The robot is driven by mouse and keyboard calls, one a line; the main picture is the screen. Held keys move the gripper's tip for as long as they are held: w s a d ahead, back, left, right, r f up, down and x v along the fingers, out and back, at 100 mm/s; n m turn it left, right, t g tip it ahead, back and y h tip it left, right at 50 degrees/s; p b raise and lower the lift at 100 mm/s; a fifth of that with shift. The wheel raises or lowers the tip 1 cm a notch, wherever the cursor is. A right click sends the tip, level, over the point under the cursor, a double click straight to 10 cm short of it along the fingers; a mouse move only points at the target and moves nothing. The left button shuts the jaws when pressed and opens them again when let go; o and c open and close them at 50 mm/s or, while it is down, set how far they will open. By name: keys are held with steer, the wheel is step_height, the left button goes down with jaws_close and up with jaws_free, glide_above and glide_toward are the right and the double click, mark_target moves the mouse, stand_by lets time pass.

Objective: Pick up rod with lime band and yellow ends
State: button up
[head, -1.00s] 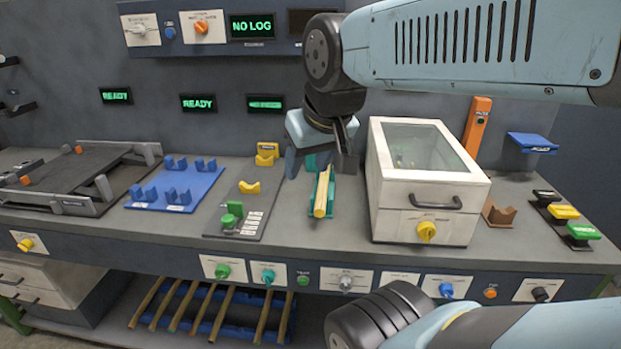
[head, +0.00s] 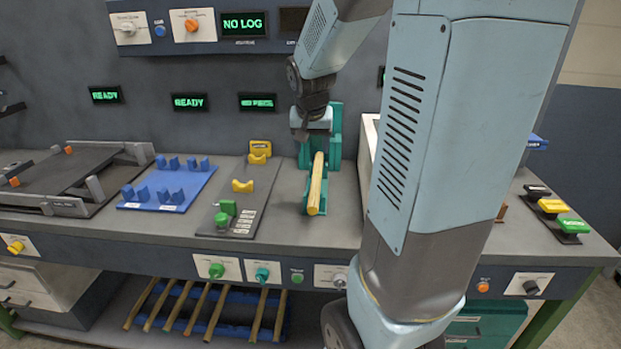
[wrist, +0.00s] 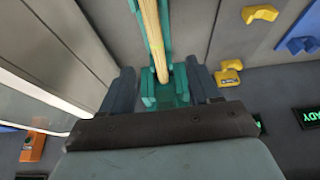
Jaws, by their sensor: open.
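A pale wooden rod (head: 316,185) with a yellowish near end lies lengthwise on a teal holder (head: 335,130) on the bench. I cannot make out a lime band on it. My gripper (head: 312,128) is above the far end of this rod, by the holder's upright back. In the wrist view my open fingers (wrist: 163,86) stand on either side of the rod (wrist: 152,35) and the teal holder (wrist: 180,98), with nothing held. The dark gripper body hides what lies directly below it in that view.
Several more rods lie on a blue rack (head: 236,330) under the bench. Left of the holder are a grey plate (head: 215,222) with yellow and green parts and a blue stand (head: 190,190). A white box (head: 368,130) stands close right, mostly hidden by my arm.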

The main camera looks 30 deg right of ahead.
steer(key=w+d+f, duration=0.1)
glide_toward(317, 175)
steer(key=f, duration=0.2)
steer(key=w+f, duration=0.1)
steer(key=f, duration=0.1)
steer(key=shift+a+f, duration=0.1)
steer(key=shift+f, duration=0.1)
steer(key=shift+w+d+f, duration=0.25)
steer(key=shift+f, duration=0.3)
steer(key=shift+w+d+f, duration=0.3)
steer(key=shift+f, duration=0.2)
steer(key=shift+w+d+f, duration=0.25)
steer(key=shift+f, duration=0.3)
steer(key=shift+x, duration=0.75)
steer(key=shift+c, duration=0.3)
jaws_close()
steer(key=shift+r, duration=0.1)
